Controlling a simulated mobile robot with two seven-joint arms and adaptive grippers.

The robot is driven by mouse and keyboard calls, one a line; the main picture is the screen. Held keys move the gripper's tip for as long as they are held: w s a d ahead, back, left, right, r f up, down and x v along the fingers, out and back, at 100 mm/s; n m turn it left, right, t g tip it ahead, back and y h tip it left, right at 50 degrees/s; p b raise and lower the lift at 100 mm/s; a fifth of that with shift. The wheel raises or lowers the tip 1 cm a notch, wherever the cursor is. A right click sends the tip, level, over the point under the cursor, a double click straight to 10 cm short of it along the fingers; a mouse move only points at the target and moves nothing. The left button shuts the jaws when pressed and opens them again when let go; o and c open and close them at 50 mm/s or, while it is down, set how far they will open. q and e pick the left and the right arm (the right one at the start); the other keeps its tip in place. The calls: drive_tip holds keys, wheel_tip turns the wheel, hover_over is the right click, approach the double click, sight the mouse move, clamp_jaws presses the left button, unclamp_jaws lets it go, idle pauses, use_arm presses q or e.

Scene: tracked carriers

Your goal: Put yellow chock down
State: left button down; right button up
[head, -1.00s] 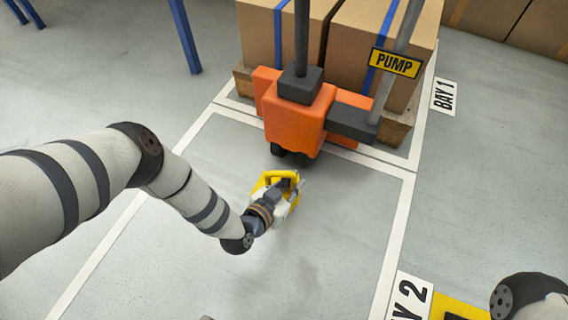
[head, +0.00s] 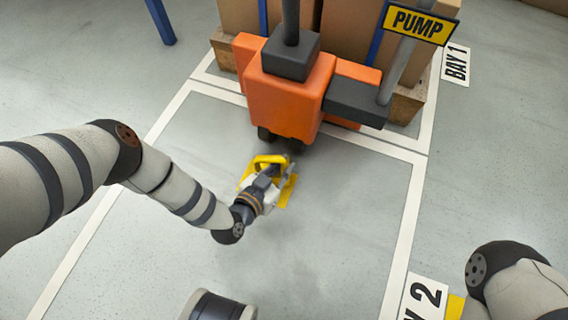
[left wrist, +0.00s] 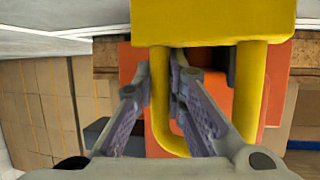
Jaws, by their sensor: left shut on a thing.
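The yellow chock (head: 268,160) is in front of the orange pump truck (head: 288,95), inside the white-lined floor bay. My left gripper (head: 271,177) is shut on it and partly covers it. In the left wrist view the chock (left wrist: 215,20) shows as a thick yellow block with a looped handle, and my left gripper (left wrist: 163,85) has one handle bar between its fingers. I cannot tell whether the chock touches the floor. My right arm shows at the lower right of the head view, but its gripper is out of view.
The pump truck with its PUMP sign (head: 420,24) stands close beyond the chock, before boxes (head: 345,35) on a pallet. White floor lines (head: 402,240) edge the bay. A blue post (head: 160,20) is at the upper left. Floor left and right of the chock is clear.

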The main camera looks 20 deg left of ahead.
use_arm(q)
drive_tip(key=shift+f, duration=0.1)
drive_tip(key=c, duration=1.6)
unclamp_jaws()
drive_tip(key=shift+c, duration=0.2)
drive_tip(key=shift+s+r, duration=0.2)
drive_tip(key=shift+s, duration=0.1)
drive_tip(key=p+v, duration=0.6)
drive_tip(key=v, duration=0.5)
drive_tip(key=shift+s, duration=0.2)
use_arm(e)
drive_tip(key=r, duration=0.4)
drive_tip(key=shift+s+d+r, duration=0.1)
drive_tip(key=shift+s+d, duration=0.05)
drive_tip(key=shift+d, duration=0.15)
use_arm(q)
drive_tip(key=shift+a+r, duration=0.1)
